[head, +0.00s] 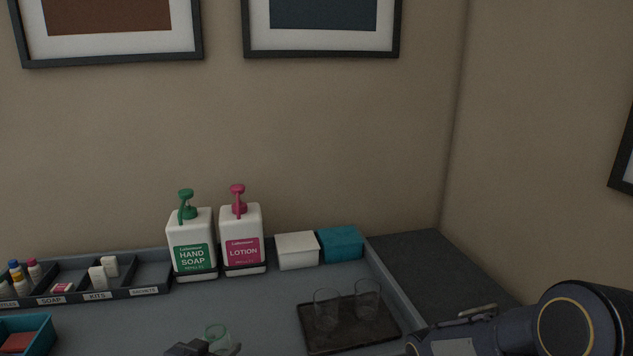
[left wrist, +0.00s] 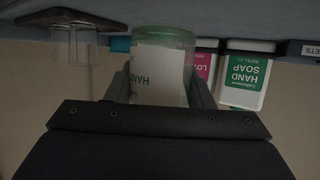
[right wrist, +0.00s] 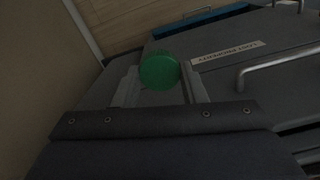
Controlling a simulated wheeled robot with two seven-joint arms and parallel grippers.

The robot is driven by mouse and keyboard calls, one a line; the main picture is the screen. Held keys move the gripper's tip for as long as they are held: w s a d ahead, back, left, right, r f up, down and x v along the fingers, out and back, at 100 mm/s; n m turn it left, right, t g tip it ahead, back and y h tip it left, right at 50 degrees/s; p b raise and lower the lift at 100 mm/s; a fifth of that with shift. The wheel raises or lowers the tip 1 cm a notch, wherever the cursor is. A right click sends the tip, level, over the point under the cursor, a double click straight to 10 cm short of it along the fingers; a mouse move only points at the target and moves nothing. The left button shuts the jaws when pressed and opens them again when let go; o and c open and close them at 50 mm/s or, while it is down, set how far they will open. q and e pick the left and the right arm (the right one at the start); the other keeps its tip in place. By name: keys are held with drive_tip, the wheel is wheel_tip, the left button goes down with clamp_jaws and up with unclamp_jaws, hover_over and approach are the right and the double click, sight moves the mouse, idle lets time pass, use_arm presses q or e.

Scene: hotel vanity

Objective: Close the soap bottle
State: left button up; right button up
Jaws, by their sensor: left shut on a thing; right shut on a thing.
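The soap bottle (left wrist: 160,80) is small and clear with a white label reading HAND and some green at one end. It is upside down in the left wrist view, between the fingers of my left gripper (left wrist: 160,92), which is shut on it. In the head view the greenish bottle (head: 217,335) shows at the bottom edge by my left gripper (head: 205,349). A round green cap (right wrist: 160,71) is between the fingertips of my right gripper (right wrist: 160,84), which is shut on it. The cap and right gripper are out of the head view; the bottle's mouth is not clear.
A green-topped hand soap dispenser (head: 192,243) and a pink-topped lotion dispenser (head: 242,239) stand at the back. A dark tray (head: 345,342) with two glasses is at right. Sorted compartments (head: 85,296) are at left. Drawers with handles (right wrist: 268,70) show in the right wrist view.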

idle(0.4)
use_arm(q)
drive_tip(key=s+d+r+m+g+h, duration=0.1)
drive_tip(key=s+d+m+h, duration=0.1)
drive_tip(key=d, duration=0.3)
drive_tip(key=s+d+r+m+g+h, duration=0.1)
drive_tip(key=s+d+m+h, duration=0.1)
drive_tip(key=d, duration=0.4)
drive_tip(key=shift+m+g+h, duration=0.3)
drive_tip(key=shift+d, duration=0.1)
use_arm(e)
drive_tip(key=shift+w, duration=0.1)
drive_tip(key=w+a+r, duration=0.2)
drive_tip(key=a+r, duration=0.2)
drive_tip(key=w+a+r, duration=0.3)
drive_tip(key=a+r, duration=0.2)
drive_tip(key=w+a+r, duration=0.3)
drive_tip(key=a+r, duration=0.2)
drive_tip(key=shift+a+r, duration=0.15)
drive_tip(key=shift+r, duration=0.1)
drive_tip(key=s+a+r, duration=0.3)
drive_tip(key=a+r, duration=0.4)
drive_tip(key=r, duration=0.1)
drive_tip(key=s+a+r, duration=0.3)
drive_tip(key=a+r, duration=0.4)
drive_tip(key=r, duration=0.1)
drive_tip(key=shift+a+r, duration=0.15)
drive_tip(key=shift+a, duration=0.25)
